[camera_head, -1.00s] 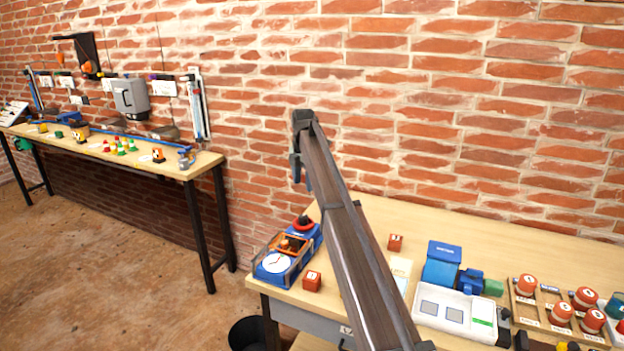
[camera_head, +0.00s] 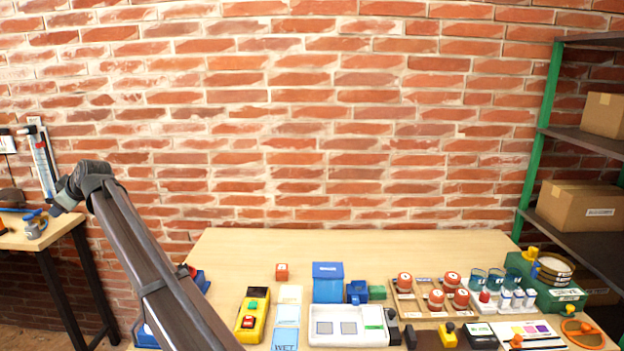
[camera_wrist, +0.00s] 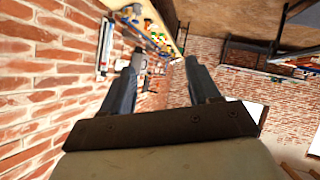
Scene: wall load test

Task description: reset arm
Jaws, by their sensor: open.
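My gripper (camera_head: 62,198) is at the left of the head view, at the raised end of my dark arm. It is above table height, in front of the brick wall, and its fingers are small and hard to make out there. In the wrist view my gripper (camera_wrist: 160,75) shows two dark fingers spread apart with nothing between them. The side bench with small items (camera_wrist: 160,35) shows beyond the fingers, apart from them.
The wooden table (camera_head: 440,245) holds a yellow control box (camera_head: 251,315), a blue box (camera_head: 327,283), a white tray (camera_head: 348,338) and several red-capped items. A green-posted shelf (camera_head: 545,135) with cardboard boxes stands at right. The table's back strip is clear.

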